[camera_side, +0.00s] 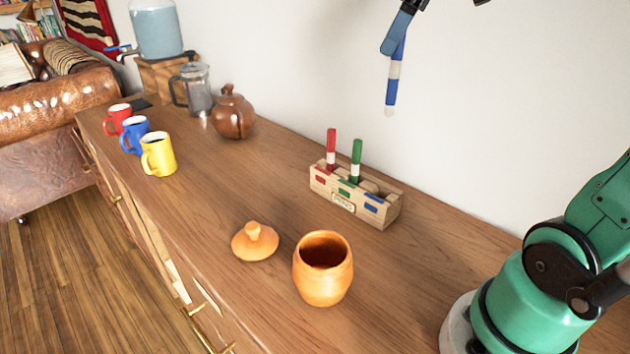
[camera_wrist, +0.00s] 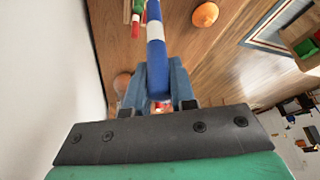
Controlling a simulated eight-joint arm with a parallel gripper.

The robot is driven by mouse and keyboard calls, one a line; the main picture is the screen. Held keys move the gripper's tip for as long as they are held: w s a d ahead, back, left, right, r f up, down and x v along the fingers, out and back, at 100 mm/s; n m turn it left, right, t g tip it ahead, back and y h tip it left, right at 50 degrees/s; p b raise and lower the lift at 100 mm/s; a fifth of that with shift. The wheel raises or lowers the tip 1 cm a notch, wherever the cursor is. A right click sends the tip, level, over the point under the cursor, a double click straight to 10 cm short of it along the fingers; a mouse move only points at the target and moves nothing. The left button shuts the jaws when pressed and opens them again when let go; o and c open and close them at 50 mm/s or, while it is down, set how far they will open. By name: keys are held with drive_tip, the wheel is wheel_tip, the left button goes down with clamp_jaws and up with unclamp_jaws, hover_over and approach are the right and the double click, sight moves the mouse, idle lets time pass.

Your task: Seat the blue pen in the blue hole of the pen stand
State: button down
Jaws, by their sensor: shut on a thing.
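The blue pen (camera_side: 392,85), blue with a white band and a pale tip, hangs nearly upright, tip down, high above the sideboard. My gripper (camera_side: 397,37) is shut on its upper part. In the wrist view the pen (camera_wrist: 156,50) sits between the two blue fingers (camera_wrist: 158,85). The wooden pen stand (camera_side: 390,217) is below the pen, well apart from it. A red pen (camera_side: 331,145) and a green pen (camera_side: 356,155) stand upright in the stand, at its red and green marks. The blue mark (camera_side: 371,208) is at the right end, and no pen stands there.
An open orange pot (camera_side: 323,285) and its lid (camera_side: 254,242) sit in front of the stand. A brown teapot (camera_side: 232,118), a glass jug (camera_side: 197,95) and red, blue and yellow mugs (camera_side: 160,158) stand farther left. The white wall is close behind the stand.

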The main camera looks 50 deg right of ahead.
wheel_tip(320, 180, down, 20)
drive_tip(key=d, duration=0.1)
drive_tip(key=shift+s+m, duration=0.15)
drive_tip(key=shift+m, duration=0.15)
idle(0.4)
drive_tip(key=shift+d+f, duration=0.1)
drive_tip(key=shift+f, duration=0.05)
drive_tip(key=c, duration=0.7)
unclamp_jaws()
